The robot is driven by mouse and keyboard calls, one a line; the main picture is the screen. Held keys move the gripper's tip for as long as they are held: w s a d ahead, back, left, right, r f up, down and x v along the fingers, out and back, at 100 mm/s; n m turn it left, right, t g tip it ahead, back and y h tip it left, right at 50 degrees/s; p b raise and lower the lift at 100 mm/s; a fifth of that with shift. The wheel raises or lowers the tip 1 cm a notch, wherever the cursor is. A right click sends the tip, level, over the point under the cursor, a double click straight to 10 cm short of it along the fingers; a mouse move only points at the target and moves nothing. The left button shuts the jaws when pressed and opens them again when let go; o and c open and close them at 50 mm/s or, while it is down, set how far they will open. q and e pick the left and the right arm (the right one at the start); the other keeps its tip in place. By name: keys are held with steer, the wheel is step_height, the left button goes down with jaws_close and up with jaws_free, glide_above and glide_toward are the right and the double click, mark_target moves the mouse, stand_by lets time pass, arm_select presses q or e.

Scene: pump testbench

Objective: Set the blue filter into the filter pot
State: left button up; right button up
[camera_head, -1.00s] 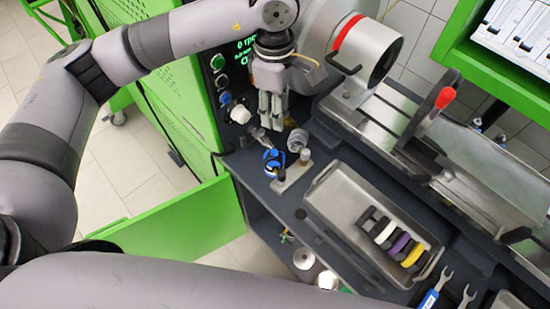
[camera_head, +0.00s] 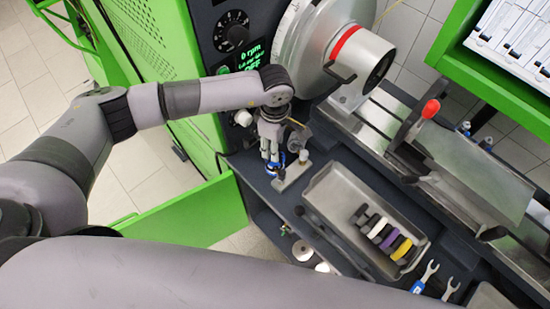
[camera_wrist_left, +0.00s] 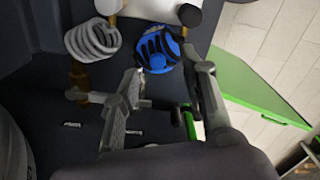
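The blue filter (camera_wrist_left: 158,50), a round blue and black ribbed piece with a blue knob, shows in the left wrist view beyond my left gripper's fingers. My left gripper (camera_wrist_left: 163,105) is open, with nothing gripped between its fingers. In the head view my left gripper (camera_head: 270,158) points down just over the blue filter (camera_head: 272,173) and partly hides it. A grey ribbed ring-like piece (camera_wrist_left: 92,40) sits to the left of the blue filter in the left wrist view. I cannot tell which part is the filter pot. My right gripper is not in view.
A metal tray (camera_head: 330,215) with several coloured rings (camera_head: 385,235) stands on the dark bench. A white-capped post (camera_head: 303,156) is close beside my left gripper. The large silver motor (camera_head: 345,50) stands behind. An open green door (camera_head: 190,215) hangs at the left.

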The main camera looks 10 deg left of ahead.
arm_select(q)
steer(key=shift+w+f+p, duration=0.15)
steer(key=shift+f+p, duration=0.5)
steer(key=shift+f, duration=1.1)
steer(key=shift+c, duration=0.5)
jaws_close()
